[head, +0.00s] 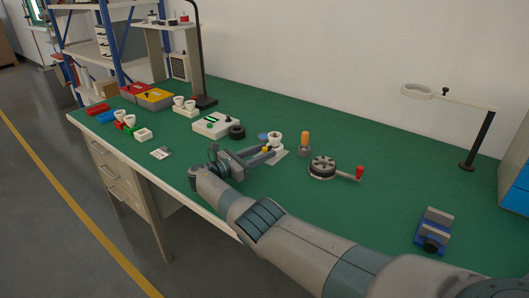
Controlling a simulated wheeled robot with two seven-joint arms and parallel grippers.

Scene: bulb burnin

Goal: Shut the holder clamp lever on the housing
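A small light-coloured housing with a white cup-shaped top (275,138) stands on a pale base plate (281,155) near the middle of the green bench. A small yellow-orange knob (265,149) shows at its left side, close to my fingertips; it may be the clamp lever, but its position is too small to tell. My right gripper (267,154) reaches it from the left, with its fingers apart and their tips beside the base. Whether they touch the knob is unclear. The fingers hide part of the housing's lower left. My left gripper is out of view.
An orange-topped holder (305,141) and a round dark fixture with a red-handled crank (322,166) stand to the right. A blue vise (433,232) is at the right front.

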